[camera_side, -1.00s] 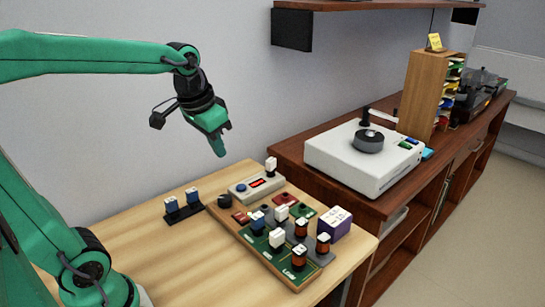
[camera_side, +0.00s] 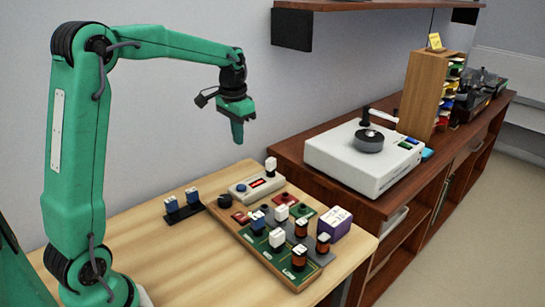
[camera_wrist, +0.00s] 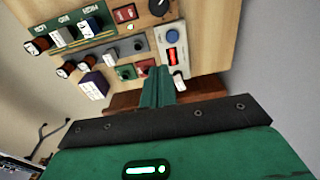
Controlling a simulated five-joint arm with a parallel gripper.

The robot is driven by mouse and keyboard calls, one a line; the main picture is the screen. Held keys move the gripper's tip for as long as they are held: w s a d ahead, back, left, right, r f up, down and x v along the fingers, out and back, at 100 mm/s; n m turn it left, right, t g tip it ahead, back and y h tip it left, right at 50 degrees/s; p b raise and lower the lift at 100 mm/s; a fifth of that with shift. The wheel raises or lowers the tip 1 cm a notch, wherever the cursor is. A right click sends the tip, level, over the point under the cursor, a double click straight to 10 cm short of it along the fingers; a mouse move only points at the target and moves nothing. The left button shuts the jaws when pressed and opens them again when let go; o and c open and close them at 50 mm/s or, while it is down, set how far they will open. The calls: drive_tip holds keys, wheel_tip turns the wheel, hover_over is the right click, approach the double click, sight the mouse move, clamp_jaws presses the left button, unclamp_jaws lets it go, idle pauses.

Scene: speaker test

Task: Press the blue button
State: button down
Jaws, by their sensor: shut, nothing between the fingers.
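The blue button (camera_side: 241,188) is a small round cap on the left part of a pale box with a red display (camera_side: 257,183). The box lies at the back of the component board on the wooden table. In the wrist view the blue button (camera_wrist: 172,35) is above and slightly right of my fingertips. My gripper (camera_side: 238,142) is shut and empty, pointing down, in the air well above the box. Its fingers also show in the wrist view (camera_wrist: 157,78). Nothing hides the button in either view.
The component board (camera_side: 240,236) carries several upright parts and a black knob (camera_side: 224,201). A purple-and-white block (camera_side: 334,224) stands at its right. A black holder with blue parts (camera_side: 182,210) is on the left. A white turntable device (camera_side: 350,175) sits on the brown cabinet.

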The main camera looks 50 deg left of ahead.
sight(241, 187)
drive_tip(key=shift+g, duration=0.4)
drive_tip(key=shift+w+a+f, duration=0.55)
drive_tip(key=shift+a+f, duration=0.2)
drive_tip(key=shift+a, duration=0.05)
drive_tip(key=shift+w+a+f, duration=0.55)
drive_tip(key=shift+a+f, duration=0.15)
drive_tip(key=shift+a, duration=0.1)
drive_tip(key=shift+f, duration=0.1)
wheel_tip(241, 187, down, 14)
drive_tip(key=shift+r, duration=0.1)
drive_tip(key=shift+s+f, duration=0.1)
drive_tip(key=shift+f, duration=1.1)
wheel_tip(241, 187, up, 15)
drive_tip(key=shift+w, duration=0.3)
